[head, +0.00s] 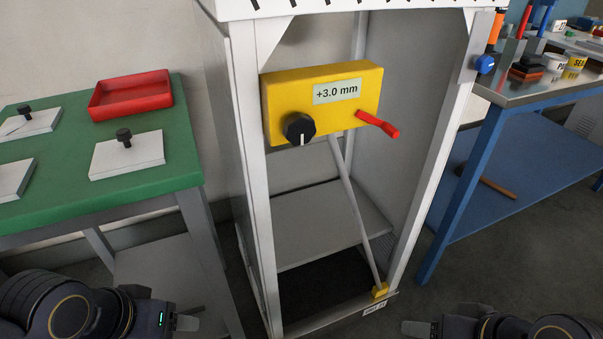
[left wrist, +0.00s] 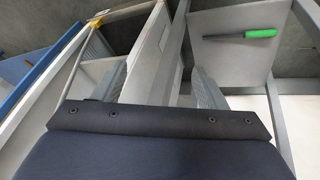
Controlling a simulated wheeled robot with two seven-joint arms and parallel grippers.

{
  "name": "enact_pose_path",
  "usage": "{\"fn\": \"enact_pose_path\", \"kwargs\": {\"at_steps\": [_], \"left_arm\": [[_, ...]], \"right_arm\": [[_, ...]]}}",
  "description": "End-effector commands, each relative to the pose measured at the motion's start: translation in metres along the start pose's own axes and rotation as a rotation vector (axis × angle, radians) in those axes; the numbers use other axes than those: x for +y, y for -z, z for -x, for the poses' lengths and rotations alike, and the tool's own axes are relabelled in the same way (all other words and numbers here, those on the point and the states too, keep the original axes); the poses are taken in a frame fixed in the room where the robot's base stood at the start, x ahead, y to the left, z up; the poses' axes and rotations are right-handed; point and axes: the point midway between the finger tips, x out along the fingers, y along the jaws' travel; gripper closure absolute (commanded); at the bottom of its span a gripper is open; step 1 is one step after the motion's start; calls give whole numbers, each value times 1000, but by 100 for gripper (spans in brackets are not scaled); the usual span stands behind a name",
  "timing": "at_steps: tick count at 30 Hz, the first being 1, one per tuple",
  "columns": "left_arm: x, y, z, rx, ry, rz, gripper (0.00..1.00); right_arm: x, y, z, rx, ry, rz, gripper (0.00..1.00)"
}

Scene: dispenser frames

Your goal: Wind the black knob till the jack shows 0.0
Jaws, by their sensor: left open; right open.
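The jack is a yellow box (head: 325,75) on the white frame (head: 250,180) in the middle of the head view. Its display (head: 337,91) reads +3.0 mm. The black knob (head: 299,129) is on the box's lower left front, its white mark pointing down. A red lever (head: 378,124) sticks out at the right. My left gripper (head: 186,308) is low at the left, well below and apart from the knob; its open, empty fingers show in the left wrist view (left wrist: 160,88). My right gripper (head: 416,327) is low at the right, apart from the jack, partly cut off.
A thin grey rod (head: 352,205) runs from the box down to a yellow foot (head: 380,291). A green table (head: 150,190) with a red tray (head: 131,95) stands left. A blue bench (head: 490,120) stands right. A green-handled tool (left wrist: 260,33) lies on a shelf.

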Motion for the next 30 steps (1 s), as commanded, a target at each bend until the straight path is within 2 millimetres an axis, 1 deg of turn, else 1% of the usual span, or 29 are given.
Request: {"fn": "enact_pose_path", "kwargs": {"at_steps": [1,2,5,7,8,11,12,14,15,16,17,18,19,21,22,24,25,27,30], "left_arm": [[-3,3,-18,-27,47,-44,34],[-4,8,-19,-38,80,-60,34],[-3,30,-17,-49,202,-109,34],[1,50,-13,-31,297,-140,34],[5,60,-10,-15,341,-155,34],[28,100,2,88,494,-194,34],[43,117,10,157,556,-208,34],[75,143,24,292,640,-222,34],[100,157,35,397,683,-226,34],[120,166,44,480,705,-225,34],[140,172,52,563,720,-221,34],[167,178,64,673,730,-214,34],[187,180,73,752,729,-207,34],[228,180,93,919,709,-188,34],[242,178,100,977,698,-179,34],[266,173,112,1079,670,-160,34],[273,171,116,1109,659,-154,34],[281,170,121,1149,646,-143,34],[280,177,120,1163,641,-137,34]], "right_arm": [[8,-9,-17,0,0,0,45],[9,-10,-19,0,0,0,45],[9,-10,-20,0,0,0,45],[9,-10,-20,0,0,0,45],[9,-10,-20,0,0,0,45],[9,-10,-20,0,0,0,45],[9,-10,-20,0,0,0,45],[9,-10,-20,0,0,0,45],[9,-10,-20,0,0,0,45],[9,-10,-20,0,0,0,45],[9,-10,-20,0,0,0,45],[9,-10,-20,0,0,0,45],[9,-10,-20,0,0,0,45],[9,-10,-20,0,0,0,45],[9,-10,-20,0,0,0,45],[9,-10,-20,0,0,0,45],[9,-10,-20,0,0,0,45],[9,-10,-20,0,0,0,45],[10,-11,-21,0,0,0,45]]}}
